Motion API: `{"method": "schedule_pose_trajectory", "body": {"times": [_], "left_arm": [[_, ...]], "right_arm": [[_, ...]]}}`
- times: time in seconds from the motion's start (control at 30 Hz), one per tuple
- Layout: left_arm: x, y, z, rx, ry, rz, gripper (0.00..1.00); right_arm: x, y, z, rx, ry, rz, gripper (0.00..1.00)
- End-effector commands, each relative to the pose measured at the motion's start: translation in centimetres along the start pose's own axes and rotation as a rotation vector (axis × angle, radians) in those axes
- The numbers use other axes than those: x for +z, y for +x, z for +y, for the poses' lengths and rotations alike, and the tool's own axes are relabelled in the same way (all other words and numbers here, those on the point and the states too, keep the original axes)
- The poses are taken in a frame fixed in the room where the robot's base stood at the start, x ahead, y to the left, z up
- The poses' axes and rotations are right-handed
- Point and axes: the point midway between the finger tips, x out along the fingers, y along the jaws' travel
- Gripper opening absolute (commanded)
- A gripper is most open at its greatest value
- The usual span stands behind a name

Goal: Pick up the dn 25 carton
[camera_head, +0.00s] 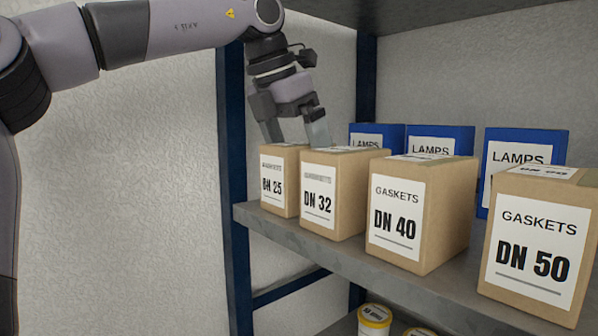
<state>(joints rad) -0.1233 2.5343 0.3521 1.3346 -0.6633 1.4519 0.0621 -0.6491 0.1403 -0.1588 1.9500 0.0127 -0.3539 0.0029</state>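The DN 25 carton (279,188) is a small brown gaskets box with a white label. It stands upright on the shelf at the left end of the row, close to the DN 32 carton (336,218). My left gripper (296,137) points down at the top of the DN 25 carton, its two fingers apart. One fingertip is near the carton's top left, the other near the gap by the DN 32 carton. The fingertips' lower ends are hard to make out, and I cannot tell whether they touch the carton. My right gripper is out of view.
The DN 40 carton (406,235) and DN 50 carton (533,250) stand to the right. Blue lamps boxes (525,155) stand behind. A blue post (234,190) rises left of the DN 25 carton. The grey shelf (345,262) has a bare front edge. A yellow-lidded tub (374,320) is below.

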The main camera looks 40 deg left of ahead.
Motion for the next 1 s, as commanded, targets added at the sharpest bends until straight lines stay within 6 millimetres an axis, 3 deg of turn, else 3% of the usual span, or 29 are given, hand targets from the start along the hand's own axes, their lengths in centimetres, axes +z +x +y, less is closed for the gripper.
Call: {"method": "schedule_pose_trajectory", "body": {"times": [0.17, 1.0], "left_arm": [[-0.04, 1.02, -0.02, -0.001, -0.001, -0.001, 1.00], [-0.25, 1.45, 0.00, 0.000, -0.001, -0.002, 1.00]], "right_arm": [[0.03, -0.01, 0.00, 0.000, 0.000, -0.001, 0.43], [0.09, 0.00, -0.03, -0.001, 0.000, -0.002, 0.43]]}}
